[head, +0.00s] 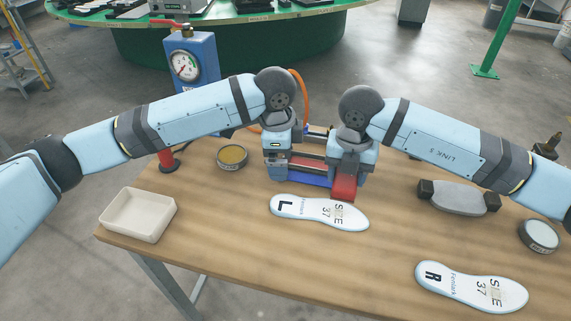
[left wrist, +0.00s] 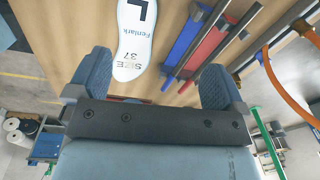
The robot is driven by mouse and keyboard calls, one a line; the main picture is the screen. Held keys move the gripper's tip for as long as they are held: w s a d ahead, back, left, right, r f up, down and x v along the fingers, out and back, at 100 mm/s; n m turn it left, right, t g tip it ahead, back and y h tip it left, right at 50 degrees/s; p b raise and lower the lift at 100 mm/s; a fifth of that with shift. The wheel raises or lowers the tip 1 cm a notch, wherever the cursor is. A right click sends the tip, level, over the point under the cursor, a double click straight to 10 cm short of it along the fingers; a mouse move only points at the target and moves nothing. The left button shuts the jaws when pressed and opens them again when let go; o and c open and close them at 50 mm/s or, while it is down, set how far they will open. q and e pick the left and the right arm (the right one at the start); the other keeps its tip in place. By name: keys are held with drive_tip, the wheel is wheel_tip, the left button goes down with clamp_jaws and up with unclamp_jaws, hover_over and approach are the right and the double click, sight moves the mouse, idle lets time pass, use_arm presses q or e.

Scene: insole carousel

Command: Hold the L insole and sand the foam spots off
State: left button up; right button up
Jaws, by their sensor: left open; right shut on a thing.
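The L insole (head: 305,211), white with a black L and tan foam spots around its size print, lies flat on the wooden table. It also shows in the left wrist view (left wrist: 133,45). My left gripper (head: 279,172) is open and empty, above the table just behind the insole's L end; its spread fingers show in the left wrist view (left wrist: 155,78). My right gripper (head: 347,178) is shut on a red block (head: 343,188) just behind the insole's other end. The fingers hide part of the block; whether it touches the insole, I cannot tell.
Blue and red bars (head: 312,163) with dark rods lie between my grippers. The R insole (head: 470,287) lies at front right. A white tray (head: 138,214), a round tin (head: 232,157) and a blue gauge box (head: 193,60) are left. A grey, dark-ended tool (head: 458,197) lies right.

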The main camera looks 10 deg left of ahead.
sight(285, 206)
use_arm(q)
drive_tip(key=shift+m+g+y, duration=0.3)
drive_tip(key=shift+m+g, duration=0.1)
drive_tip(key=f, duration=0.4)
drive_tip(key=s+d+f, duration=0.1)
drive_tip(key=f, duration=0.3)
drive_tip(key=s+f, duration=0.1)
drive_tip(key=f, duration=0.4)
drive_tip(key=shift+s+d, duration=0.15)
drive_tip(key=shift+s, duration=0.05)
drive_tip(key=c, duration=1)
